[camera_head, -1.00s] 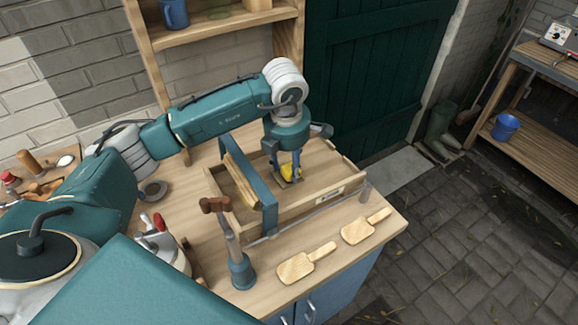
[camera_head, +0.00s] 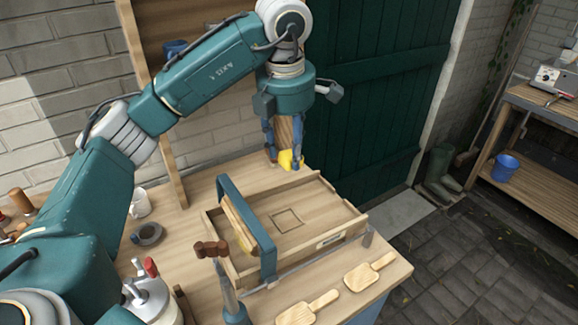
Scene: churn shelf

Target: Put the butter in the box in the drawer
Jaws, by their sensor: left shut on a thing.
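No open drawer shows clearly. My right gripper is not in view.
Two wooden paddles (camera_head: 369,272) lie before the box on the worktop (camera_head: 260,308). A wooden-headed mallet (camera_head: 212,249) stands near the left front. The green door (camera_head: 375,95) stands behind.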

